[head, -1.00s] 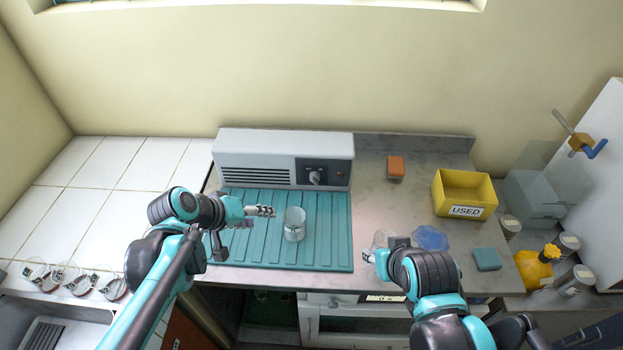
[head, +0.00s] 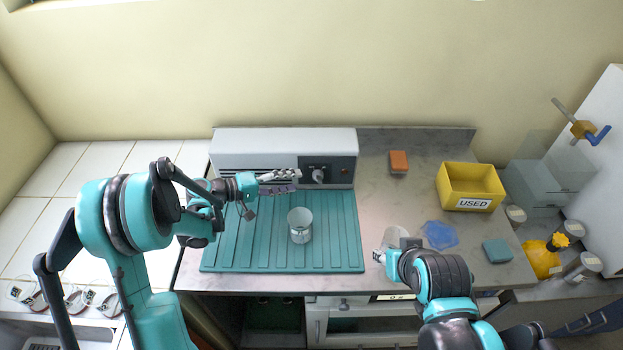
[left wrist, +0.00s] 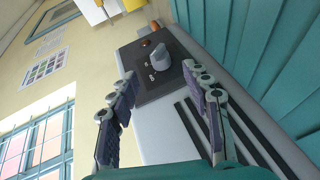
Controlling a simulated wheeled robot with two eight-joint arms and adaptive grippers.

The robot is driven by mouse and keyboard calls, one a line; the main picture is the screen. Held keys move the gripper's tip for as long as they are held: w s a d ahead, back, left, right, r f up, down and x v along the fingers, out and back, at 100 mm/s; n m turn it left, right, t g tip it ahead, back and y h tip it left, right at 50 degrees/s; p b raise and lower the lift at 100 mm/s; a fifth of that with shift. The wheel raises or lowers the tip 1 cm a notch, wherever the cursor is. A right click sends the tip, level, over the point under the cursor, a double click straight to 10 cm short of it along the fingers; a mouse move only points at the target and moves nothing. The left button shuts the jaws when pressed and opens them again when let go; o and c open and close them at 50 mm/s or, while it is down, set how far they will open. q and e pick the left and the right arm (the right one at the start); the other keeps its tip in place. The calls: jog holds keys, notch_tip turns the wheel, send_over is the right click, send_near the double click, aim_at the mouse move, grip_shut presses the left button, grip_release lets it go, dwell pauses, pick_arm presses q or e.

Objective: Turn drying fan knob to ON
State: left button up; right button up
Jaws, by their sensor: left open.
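The drying fan (head: 232,145) is a white box with a vent grille at the back of the counter. Its round grey knob (head: 318,175) sits on a dark panel (head: 341,172) at the fan's right end. In the left wrist view the knob (left wrist: 161,57) stands ahead, beyond the fingertips. My left gripper (head: 298,182) is open and empty, just left of the knob and apart from it; its two fingers show in the left wrist view (left wrist: 160,80). My right gripper (head: 384,256) is by a clear glass vessel (head: 392,238); its fingers are too unclear to judge.
A glass beaker (head: 300,232) stands on the teal ribbed mat (head: 240,258), below my left gripper. A yellow bin (head: 470,187) marked USED, an orange block (head: 398,161), a blue piece (head: 440,235) and a teal block (head: 497,251) lie to the right.

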aim_at(315, 178)
pick_arm(q)
jog(key=b+x, duration=0.1)
jog(key=x, duration=0.6)
jog(key=shift+b, duration=0.3)
grip_shut()
